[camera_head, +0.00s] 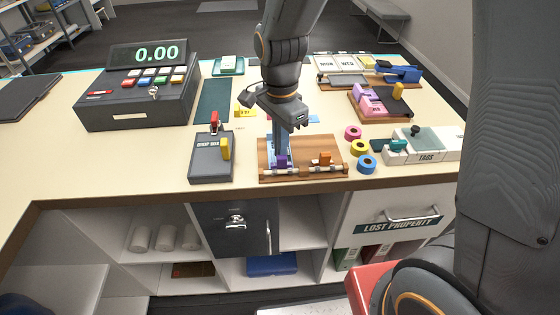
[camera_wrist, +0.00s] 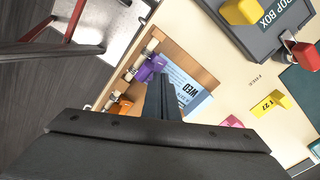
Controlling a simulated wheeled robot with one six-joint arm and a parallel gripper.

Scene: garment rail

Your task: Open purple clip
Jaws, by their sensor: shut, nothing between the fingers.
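The purple clip (camera_head: 281,162) sits on the rail at the front left of the wooden board (camera_head: 303,150). It also shows in the wrist view (camera_wrist: 150,68), beside a blue slip marked WED (camera_wrist: 186,90). My gripper (camera_head: 281,150) points down over the board, its fingers together and empty. In the wrist view the fingertips (camera_wrist: 161,80) appear right beside the purple clip; I cannot tell whether they touch it. The fingers hide part of the slip. The clip's jaw state is too small to tell.
An orange clip (camera_head: 325,159) sits on the same rail to the right. The grey drop box (camera_head: 211,160) with a yellow part stands left of the board. Tape rolls (camera_head: 360,148) and the tags box (camera_head: 425,146) stand right. The counter edge is close in front.

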